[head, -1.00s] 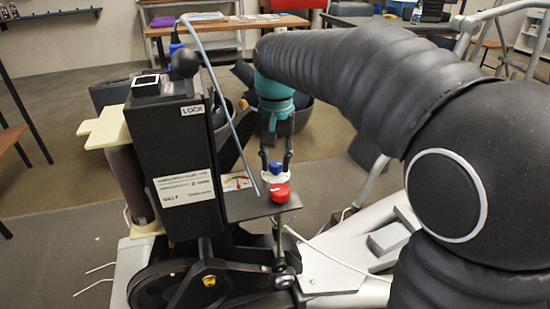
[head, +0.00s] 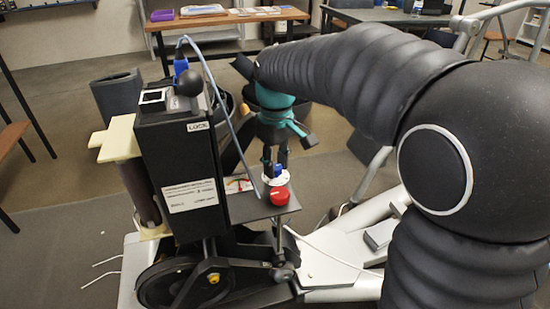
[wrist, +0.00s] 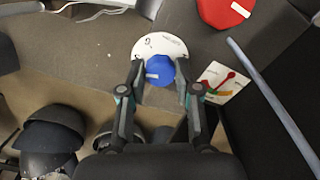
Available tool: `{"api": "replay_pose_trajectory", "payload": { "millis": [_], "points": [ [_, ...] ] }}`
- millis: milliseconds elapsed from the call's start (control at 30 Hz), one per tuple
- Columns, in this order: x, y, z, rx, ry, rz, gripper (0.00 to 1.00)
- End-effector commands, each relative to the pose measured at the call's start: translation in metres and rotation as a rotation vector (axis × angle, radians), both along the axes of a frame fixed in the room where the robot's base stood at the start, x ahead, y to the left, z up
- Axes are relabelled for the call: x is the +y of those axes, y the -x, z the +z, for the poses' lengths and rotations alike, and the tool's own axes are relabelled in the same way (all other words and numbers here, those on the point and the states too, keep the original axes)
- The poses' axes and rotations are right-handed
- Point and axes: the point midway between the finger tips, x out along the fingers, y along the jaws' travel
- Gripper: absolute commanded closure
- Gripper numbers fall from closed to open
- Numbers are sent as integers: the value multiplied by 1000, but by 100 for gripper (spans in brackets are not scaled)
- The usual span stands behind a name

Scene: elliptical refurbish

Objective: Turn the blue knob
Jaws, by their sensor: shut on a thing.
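The blue knob (wrist: 160,71) sits on a white round dial plate (wrist: 148,46) with small markings. In the head view the blue knob (head: 277,171) is partly hidden by my gripper, just behind the red button (head: 279,195). My gripper (wrist: 157,88) comes from above, with one finger on each side of the knob, and is shut on it. In the head view my gripper (head: 274,165) reaches down to the knob at the end of the teal wrist. A white pointer mark shows on the knob's face.
The red button (wrist: 225,10) is close to the knob. A gauge card (wrist: 220,82) and a blue-grey cable (wrist: 270,95) lie to the right in the wrist view. A black box labelled LOCK (head: 180,150) stands left of the knob. Dark bins (wrist: 50,135) are below.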

Motion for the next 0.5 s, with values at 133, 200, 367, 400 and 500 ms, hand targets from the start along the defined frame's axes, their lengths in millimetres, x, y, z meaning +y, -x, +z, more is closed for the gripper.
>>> {"api": "replay_pose_trajectory", "payload": {
  "millis": [133, 200, 367, 400, 500],
  "points": [
    [1, 1, 1, 3, -1, 137, 100],
    [1, 0, 1, 2, -1, 204, 100],
    [1, 0, 1, 1, -1, 356, 100],
    [1, 0, 0, 1, -1, 394, 100],
    [1, 1, 0, 2, -2, 490, 100]
  ]
}}
